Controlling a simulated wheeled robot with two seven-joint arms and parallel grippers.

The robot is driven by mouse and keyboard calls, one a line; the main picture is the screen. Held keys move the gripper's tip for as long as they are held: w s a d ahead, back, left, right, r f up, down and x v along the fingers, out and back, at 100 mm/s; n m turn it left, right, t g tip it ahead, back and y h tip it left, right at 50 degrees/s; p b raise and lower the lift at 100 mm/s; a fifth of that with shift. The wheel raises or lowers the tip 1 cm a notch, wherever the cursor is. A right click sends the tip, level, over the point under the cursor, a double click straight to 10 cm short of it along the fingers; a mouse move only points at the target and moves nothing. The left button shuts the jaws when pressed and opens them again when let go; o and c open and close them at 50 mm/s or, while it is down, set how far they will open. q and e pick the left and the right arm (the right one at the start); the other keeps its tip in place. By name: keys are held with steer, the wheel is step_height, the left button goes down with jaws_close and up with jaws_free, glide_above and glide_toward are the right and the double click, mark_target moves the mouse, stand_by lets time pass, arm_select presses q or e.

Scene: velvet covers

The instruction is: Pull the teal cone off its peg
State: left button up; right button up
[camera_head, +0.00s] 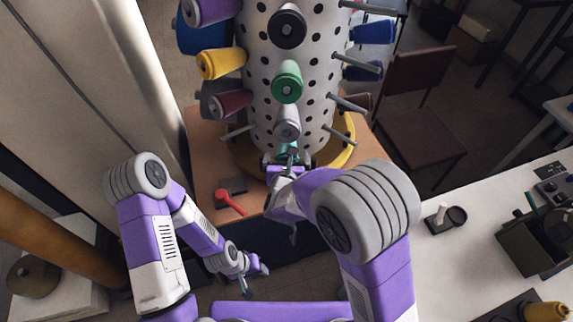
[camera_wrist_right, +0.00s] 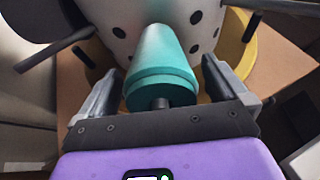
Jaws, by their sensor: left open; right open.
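The teal cone (camera_wrist_right: 160,65) sits on a peg of the white perforated drum and points its base toward me in the right wrist view. My right gripper (camera_wrist_right: 158,82) is open, with one finger on each side of the cone's wide end. I cannot tell whether the fingers touch it. In the head view the cone (camera_head: 288,150) is mostly hidden behind my right wrist, low on the drum (camera_head: 265,100). My left gripper (camera_head: 255,280) is open and empty, low in front of the table and away from the drum.
Above the teal cone are a grey cone (camera_head: 287,123), a green cone (camera_head: 287,82) and a black cone (camera_head: 287,28). Bare pegs (camera_head: 350,103) stick out on the right. A yellow ring (camera_head: 343,157) surrounds the drum's base. A red-handled tool (camera_head: 229,202) lies on the table.

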steer(key=shift+w+f, duration=0.1)
steer(key=shift+w, duration=0.15)
steer(key=c, duration=1.1)
steer(key=shift+s+r, duration=0.25)
steer(key=shift+s, duration=0.05)
steer(key=shift+s, duration=0.15)
